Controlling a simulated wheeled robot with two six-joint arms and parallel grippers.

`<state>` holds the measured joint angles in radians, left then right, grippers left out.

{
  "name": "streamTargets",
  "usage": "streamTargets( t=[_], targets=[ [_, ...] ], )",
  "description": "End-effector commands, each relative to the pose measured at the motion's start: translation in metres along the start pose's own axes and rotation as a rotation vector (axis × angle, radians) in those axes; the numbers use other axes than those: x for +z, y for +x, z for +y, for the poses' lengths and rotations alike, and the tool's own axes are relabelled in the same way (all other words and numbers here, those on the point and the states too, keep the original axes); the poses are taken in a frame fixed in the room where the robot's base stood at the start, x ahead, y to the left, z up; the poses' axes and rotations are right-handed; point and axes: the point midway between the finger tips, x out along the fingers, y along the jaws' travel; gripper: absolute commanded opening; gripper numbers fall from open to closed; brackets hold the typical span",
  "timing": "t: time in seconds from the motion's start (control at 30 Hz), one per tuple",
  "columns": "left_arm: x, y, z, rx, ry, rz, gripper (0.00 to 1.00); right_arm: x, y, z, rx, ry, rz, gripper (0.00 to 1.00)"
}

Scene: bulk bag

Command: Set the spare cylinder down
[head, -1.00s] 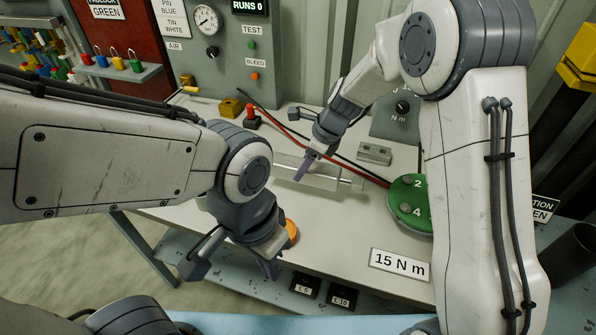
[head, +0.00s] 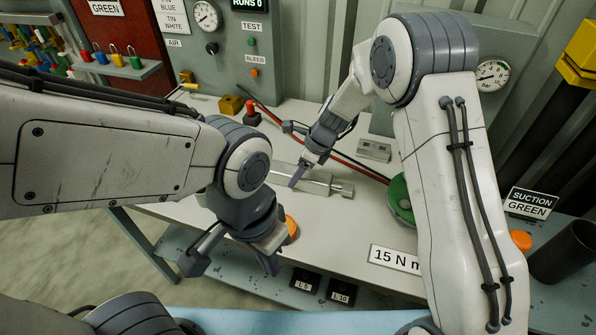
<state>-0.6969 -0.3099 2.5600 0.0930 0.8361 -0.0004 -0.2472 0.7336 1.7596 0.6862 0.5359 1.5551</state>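The spare cylinder (head: 318,184) is a silver, narrow body with a rod end at its right, lying roughly level over the pale bench top (head: 345,225). My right gripper (head: 298,177) reaches down to it from above, with its purplish fingertips at the cylinder's middle; it appears shut on it. Whether the cylinder touches the bench I cannot tell. My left gripper (head: 268,262) hangs at the bench's front edge, apart from the cylinder; its finger gap does not show clearly.
An orange disc (head: 291,228) is partly behind my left gripper. A green disc (head: 400,198) is partly hidden by my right arm. A grey block (head: 374,151), a red hose (head: 340,158) and a red knob (head: 252,110) are behind the cylinder. Bare bench lies in front of it.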

Motion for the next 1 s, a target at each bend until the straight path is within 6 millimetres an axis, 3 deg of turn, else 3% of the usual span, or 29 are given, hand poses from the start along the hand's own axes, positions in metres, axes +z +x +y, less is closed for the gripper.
streamTargets(
  t=[0.47,1.0],
  targets=[
    [0.0,-0.001,0.0,0.0,0.0,0.0,0.0,0.001,-0.009,0.0,-0.001,0.0,-0.001,0.92],
    [0.0,-0.004,0.0,0.0,0.0,0.0,0.0,0.001,-0.109,-0.001,-0.002,0.0,-0.001,0.92]
  ],
)
